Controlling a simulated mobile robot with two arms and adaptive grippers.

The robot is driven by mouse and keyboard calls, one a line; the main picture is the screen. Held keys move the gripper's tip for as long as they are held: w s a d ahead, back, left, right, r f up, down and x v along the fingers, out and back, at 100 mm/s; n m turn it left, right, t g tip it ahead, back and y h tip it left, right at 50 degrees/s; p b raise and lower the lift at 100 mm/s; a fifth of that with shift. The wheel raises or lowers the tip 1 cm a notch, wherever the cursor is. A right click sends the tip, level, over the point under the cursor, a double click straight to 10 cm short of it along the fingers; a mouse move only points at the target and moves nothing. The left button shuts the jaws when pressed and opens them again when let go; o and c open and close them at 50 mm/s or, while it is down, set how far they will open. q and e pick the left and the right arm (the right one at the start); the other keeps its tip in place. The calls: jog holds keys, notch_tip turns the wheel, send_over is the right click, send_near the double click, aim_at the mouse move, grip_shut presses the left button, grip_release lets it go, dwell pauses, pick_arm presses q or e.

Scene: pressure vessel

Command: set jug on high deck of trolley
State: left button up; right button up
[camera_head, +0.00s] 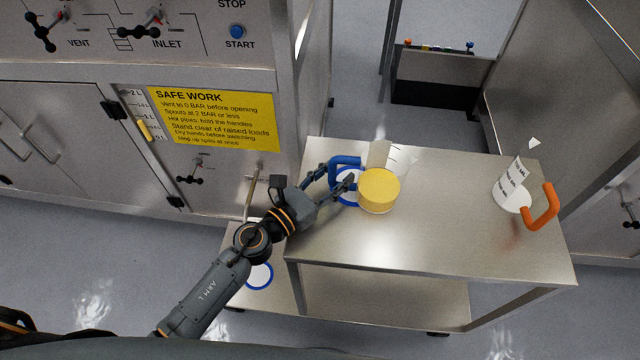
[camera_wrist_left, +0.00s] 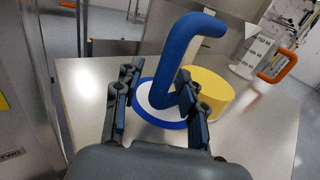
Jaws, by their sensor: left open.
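The jug with the blue handle (camera_head: 345,160) stands at the left end of the trolley's high deck (camera_head: 440,235). Its clear body is hard to make out, with a pale panel (camera_head: 378,153) beside the handle. A blue ring with a white centre (camera_head: 343,199) shows at its foot. My left gripper (camera_head: 335,178) is at the handle, fingers open. In the left wrist view the blue handle (camera_wrist_left: 183,65) rises between the two fingertips (camera_wrist_left: 158,108), and I cannot tell whether they touch it. My right gripper is not in view.
A yellow cylinder (camera_head: 379,190) stands close beside the fingers. A jug with an orange handle (camera_head: 540,205) stands at the deck's right end. A lower deck (camera_head: 385,295) and a side platform with a blue ring (camera_head: 259,275) lie below. The vessel cabinet (camera_head: 225,100) is at the left.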

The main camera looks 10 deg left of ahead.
pick_arm(q)
jog(key=b+v, duration=0.3)
jog(key=v, duration=0.8)
jog(key=shift+f+b, duration=0.15)
jog(key=shift+b, duration=0.25)
jog(key=shift+s+a+r, duration=0.2)
jog(key=shift+s+a, duration=0.15)
jog(key=shift+s, duration=0.05)
